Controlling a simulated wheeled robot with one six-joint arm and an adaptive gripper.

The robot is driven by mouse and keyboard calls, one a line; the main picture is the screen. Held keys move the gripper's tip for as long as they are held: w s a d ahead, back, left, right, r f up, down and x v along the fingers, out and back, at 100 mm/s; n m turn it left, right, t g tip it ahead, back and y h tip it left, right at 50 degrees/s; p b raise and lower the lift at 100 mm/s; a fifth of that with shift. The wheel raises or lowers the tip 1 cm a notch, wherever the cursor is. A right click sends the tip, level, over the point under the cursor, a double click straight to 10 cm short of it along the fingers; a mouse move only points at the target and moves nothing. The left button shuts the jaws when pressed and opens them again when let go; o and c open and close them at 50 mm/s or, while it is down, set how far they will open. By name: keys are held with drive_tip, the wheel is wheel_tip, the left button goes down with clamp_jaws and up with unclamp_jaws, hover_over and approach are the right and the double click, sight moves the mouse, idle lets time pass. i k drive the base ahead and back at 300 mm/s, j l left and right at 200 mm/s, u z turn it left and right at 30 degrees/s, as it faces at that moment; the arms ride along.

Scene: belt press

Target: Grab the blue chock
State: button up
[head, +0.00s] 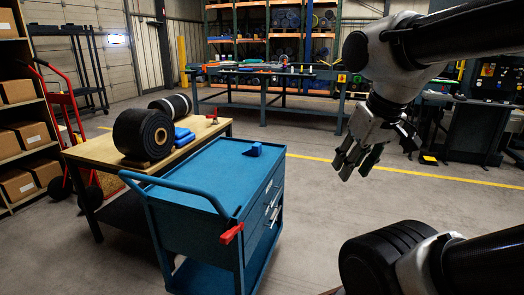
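The blue chock (254,149), a small wedge-shaped block, sits on the far part of the blue cart's top (215,170), near its right edge. My gripper (356,166) hangs in the air to the right of the cart, fingers pointing down. Its fingers look spread apart, with nothing between them. It is well apart from the chock. More blue pieces (183,137) lie on the wooden table beside a black roll; their exact shape is hard to make out.
The wooden table (81,152) with black rolls (143,134) stands left of the cart. A red-ended handle (231,233) sticks out at the cart's front corner. A red hand truck (68,100) and shelves stand at left. A workbench (270,75) is behind.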

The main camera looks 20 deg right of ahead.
sight(257, 149)
drive_tip(key=i+l+u, duration=0.15)
drive_tip(key=l, duration=0.45)
drive_tip(key=i+l+u, duration=0.15)
drive_tip(key=l, duration=0.45)
drive_tip(key=l+u, duration=0.15)
drive_tip(key=l, duration=0.45)
drive_tip(key=i+l+u, duration=0.25)
drive_tip(key=i+l, duration=0.2)
drive_tip(key=l, duration=0.2)
drive_tip(key=i+l+u, duration=0.15)
drive_tip(key=l, duration=0.2)
drive_tip(key=i+l+u, duration=0.1)
drive_tip(key=i, duration=0.45)
